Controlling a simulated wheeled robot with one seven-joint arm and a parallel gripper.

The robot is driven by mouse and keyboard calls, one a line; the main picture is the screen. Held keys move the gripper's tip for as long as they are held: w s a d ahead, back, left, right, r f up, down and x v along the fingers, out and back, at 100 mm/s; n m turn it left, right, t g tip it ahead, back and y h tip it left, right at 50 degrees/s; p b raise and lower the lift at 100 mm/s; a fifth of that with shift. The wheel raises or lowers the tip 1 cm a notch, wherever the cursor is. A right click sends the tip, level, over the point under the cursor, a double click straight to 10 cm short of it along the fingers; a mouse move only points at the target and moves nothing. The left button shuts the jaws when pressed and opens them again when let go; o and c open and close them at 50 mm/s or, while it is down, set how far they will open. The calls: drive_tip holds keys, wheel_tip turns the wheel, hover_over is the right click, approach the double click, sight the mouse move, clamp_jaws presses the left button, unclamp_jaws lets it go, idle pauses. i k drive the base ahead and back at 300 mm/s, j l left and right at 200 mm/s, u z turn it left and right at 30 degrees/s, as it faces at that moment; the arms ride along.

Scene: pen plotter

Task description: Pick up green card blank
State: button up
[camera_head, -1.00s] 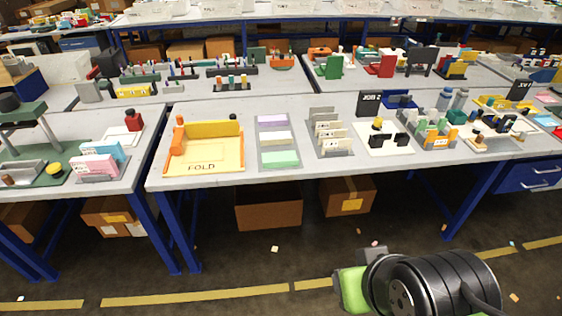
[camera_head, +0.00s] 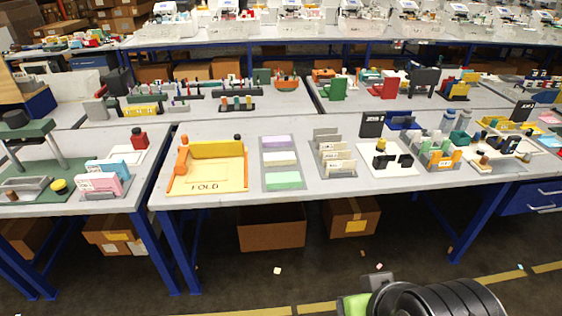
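The green card blank (camera_head: 284,180) lies flat in the front compartment of a grey tray (camera_head: 264,168) on the middle table. A cream card (camera_head: 280,158) and a lilac card (camera_head: 278,141) lie behind it in the same tray. Only a green and black part of my arm shows at the bottom edge of the head view. My gripper itself is out of the frame.
A yellow and orange FOLD fixture (camera_head: 208,168) stands left of the tray. A grey rack of upright cards (camera_head: 332,154) stands to its right. The grey table (camera_head: 240,200) has a bare front strip. Cardboard boxes (camera_head: 271,228) sit underneath.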

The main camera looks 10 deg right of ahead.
sight(286, 180)
drive_tip(key=i+j+u, duration=0.1)
drive_tip(key=i+j, duration=0.15)
drive_tip(key=i, duration=0.2)
drive_tip(key=i+j+u, duration=0.1)
drive_tip(key=i+j, duration=0.15)
drive_tip(key=i, duration=0.25)
drive_tip(key=i+j+u, duration=0.1)
drive_tip(key=i, duration=0.4)
drive_tip(key=i+j+u, duration=0.1)
drive_tip(key=i, duration=0.4)
drive_tip(key=j, duration=0.1)
